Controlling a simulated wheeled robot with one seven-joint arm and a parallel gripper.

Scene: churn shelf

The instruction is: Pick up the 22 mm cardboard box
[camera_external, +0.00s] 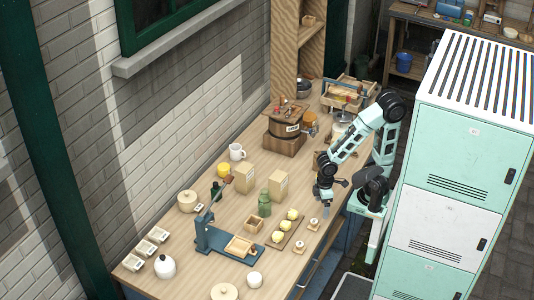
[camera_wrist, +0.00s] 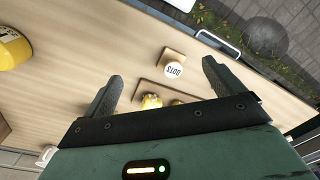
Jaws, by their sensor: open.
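Two tan cardboard boxes stand upright on the workbench in the external view, one on the left (camera_external: 244,178) and one on the right (camera_external: 278,186). Their labels are too small to read, so I cannot tell which is the 22 mm one. My gripper (camera_external: 326,203) is to the right of both boxes, pointing down above the bench's front side, apart from them. In the wrist view my gripper (camera_wrist: 160,85) is open with nothing held between its fingers.
A green jar (camera_external: 264,203) stands just in front of the right box. A board with yellow pieces (camera_external: 278,237) lies near the bench's front. A white mug (camera_external: 237,152) and a yellow cup (camera_external: 224,170) stand by the left box. A blue-based lever tool (camera_external: 222,243) is further left.

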